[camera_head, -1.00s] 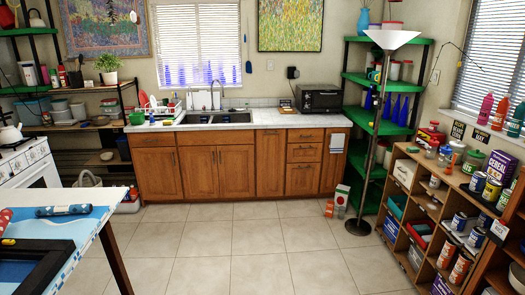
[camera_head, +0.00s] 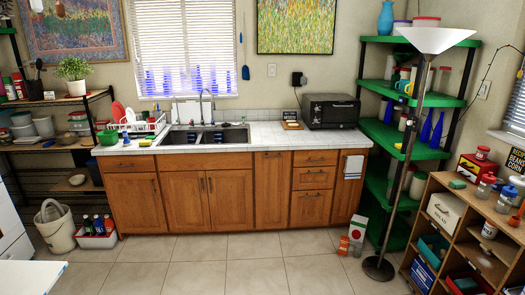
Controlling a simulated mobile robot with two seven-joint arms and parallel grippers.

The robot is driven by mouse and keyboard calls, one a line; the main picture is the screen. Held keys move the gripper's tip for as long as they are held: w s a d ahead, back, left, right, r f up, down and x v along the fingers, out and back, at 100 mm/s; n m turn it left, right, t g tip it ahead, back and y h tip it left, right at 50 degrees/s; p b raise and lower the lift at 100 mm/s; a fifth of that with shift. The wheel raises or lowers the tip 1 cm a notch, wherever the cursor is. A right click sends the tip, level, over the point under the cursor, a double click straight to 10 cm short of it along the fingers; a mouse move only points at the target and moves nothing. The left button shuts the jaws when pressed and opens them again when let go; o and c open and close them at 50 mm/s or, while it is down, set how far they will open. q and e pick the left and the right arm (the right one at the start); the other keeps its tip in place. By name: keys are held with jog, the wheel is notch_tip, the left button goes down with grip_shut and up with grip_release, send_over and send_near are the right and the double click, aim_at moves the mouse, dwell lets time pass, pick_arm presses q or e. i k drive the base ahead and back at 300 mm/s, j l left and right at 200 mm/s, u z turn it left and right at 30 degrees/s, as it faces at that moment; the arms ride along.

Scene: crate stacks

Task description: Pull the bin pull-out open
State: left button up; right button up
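A run of wooden base cabinets stands against the back wall, and all its fronts look closed. A tall narrow front (camera_head: 272,192) sits between the double sink doors (camera_head: 185,203) and the stack of drawers (camera_head: 313,180); it has a handle near its top edge. Another tall narrow front (camera_head: 342,205) is at the right end, with a white and blue towel (camera_head: 353,167) hanging over its upper part. No label shows which front is the bin pull-out. Neither of my grippers is in view.
The tiled floor (camera_head: 230,262) before the cabinets is clear. A floor lamp (camera_head: 380,266) and small boxes (camera_head: 357,231) stand at the right, near green shelves (camera_head: 388,133) and a wooden shelf unit (camera_head: 456,215). A white bucket (camera_head: 55,228) is at the left; a white tabletop corner (camera_head: 30,277) shows lower left.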

aim_at(272, 168)
jog(key=i+l, duration=0.1)
jog(key=i, duration=3.3)
jog(key=i+j, duration=0.2)
jog(key=i, duration=0.15)
jog(key=i+j, duration=0.2)
jog(key=i, duration=0.15)
jog(key=j+u, duration=0.05)
